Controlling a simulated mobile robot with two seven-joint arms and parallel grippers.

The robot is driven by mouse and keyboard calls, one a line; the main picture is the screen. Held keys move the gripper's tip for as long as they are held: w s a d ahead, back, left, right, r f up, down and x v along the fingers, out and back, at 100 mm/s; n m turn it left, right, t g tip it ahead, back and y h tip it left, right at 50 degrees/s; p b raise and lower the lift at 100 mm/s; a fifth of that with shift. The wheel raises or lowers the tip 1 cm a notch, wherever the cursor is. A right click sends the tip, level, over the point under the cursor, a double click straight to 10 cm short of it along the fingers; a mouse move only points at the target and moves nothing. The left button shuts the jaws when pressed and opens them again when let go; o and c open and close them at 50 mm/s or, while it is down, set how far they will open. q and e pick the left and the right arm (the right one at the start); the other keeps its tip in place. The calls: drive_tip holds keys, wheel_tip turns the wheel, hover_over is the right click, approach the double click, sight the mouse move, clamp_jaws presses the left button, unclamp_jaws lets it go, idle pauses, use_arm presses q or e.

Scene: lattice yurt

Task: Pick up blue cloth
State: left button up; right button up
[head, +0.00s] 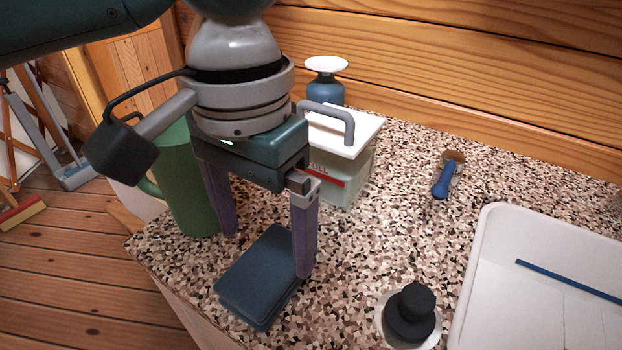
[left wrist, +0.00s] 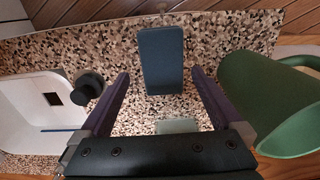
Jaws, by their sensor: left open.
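The blue cloth (head: 259,275) is a dark blue folded rectangle lying flat on the speckled counter near its front edge. It also shows in the left wrist view (left wrist: 162,58), ahead of and between my fingers. My left gripper (head: 264,256) is open, fingers pointing down, above the cloth in the head view. In the left wrist view the left gripper (left wrist: 158,82) has its two purple fingers spread wider than the cloth, with nothing between them. One finger hides a little of the cloth's right edge in the head view. My right gripper is not in view.
A green mug (head: 187,190) stands left of the cloth. A lidded container (head: 352,170) stands behind the gripper. A black-knobbed object (head: 410,312) and a white tray (head: 482,270) are to the right. A blue-handled brush-like tool (head: 443,180) lies farther back, with bare counter around it.

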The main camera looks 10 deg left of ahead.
sight(268, 262)
use_arm(q)
drive_tip(key=f, duration=0.2)
drive_tip(key=f+b, duration=0.1)
drive_tip(key=f, duration=0.3)
drive_tip(key=shift+w+a, duration=0.15)
drive_tip(key=shift+w, duration=0.1)
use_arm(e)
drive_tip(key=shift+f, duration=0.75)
use_arm(q)
drive_tip(key=shift+r, duration=0.1)
drive_tip(key=c, duration=1.2)
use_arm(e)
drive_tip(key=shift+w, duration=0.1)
use_arm(q)
drive_tip(key=shift+r, duration=0.15)
wheel_tip(268, 262, up, 20)
drive_tip(key=p, duration=0.3)
drive_tip(key=shift+p, duration=0.3)
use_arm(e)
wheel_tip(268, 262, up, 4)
